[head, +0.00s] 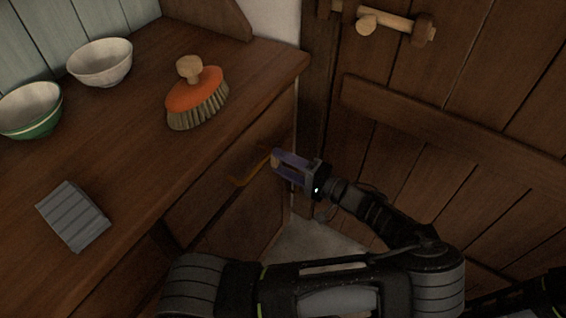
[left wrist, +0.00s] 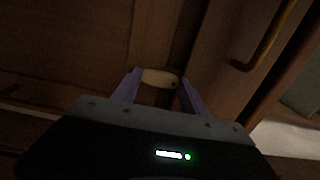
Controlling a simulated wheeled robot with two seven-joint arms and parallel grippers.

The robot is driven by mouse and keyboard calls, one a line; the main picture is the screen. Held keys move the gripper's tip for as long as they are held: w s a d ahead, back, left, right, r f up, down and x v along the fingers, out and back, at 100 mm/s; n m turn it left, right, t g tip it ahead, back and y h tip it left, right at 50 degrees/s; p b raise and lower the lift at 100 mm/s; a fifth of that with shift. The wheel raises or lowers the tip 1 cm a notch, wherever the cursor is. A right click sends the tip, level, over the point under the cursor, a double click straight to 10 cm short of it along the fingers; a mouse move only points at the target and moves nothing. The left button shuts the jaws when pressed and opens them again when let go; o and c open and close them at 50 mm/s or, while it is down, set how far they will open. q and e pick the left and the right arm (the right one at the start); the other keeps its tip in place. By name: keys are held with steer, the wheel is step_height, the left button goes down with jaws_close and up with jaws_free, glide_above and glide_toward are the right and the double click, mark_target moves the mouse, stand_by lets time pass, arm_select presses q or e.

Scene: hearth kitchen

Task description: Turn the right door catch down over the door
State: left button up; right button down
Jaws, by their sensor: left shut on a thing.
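My left gripper (head: 277,163) is at the front of the wooden cupboard (head: 238,190), below the counter's right end. Its purple fingers are shut on a small pale wooden catch (left wrist: 160,78), which spans the space between the fingertips in the left wrist view. In the head view only a tan bit of the catch (head: 275,161) shows by the fingers. I cannot tell how far the catch is turned. A bent brass-brown handle (left wrist: 270,42) is on the cupboard front beside the gripper; it also shows in the head view (head: 246,180). My right gripper is out of view.
The counter (head: 130,165) carries an orange-topped brush (head: 195,95), a white bowl (head: 100,63), a green-and-white bowl (head: 30,110) and a grey ribbed block (head: 74,216). A plank door (head: 480,150) with a wooden bolt (head: 385,22) stands close on the right.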

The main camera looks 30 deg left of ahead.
arm_select(q)
steer(key=o, duration=1.4)
steer(key=shift+d, duration=0.1)
steer(key=d, duration=0.7)
steer(key=shift+d, duration=0.3)
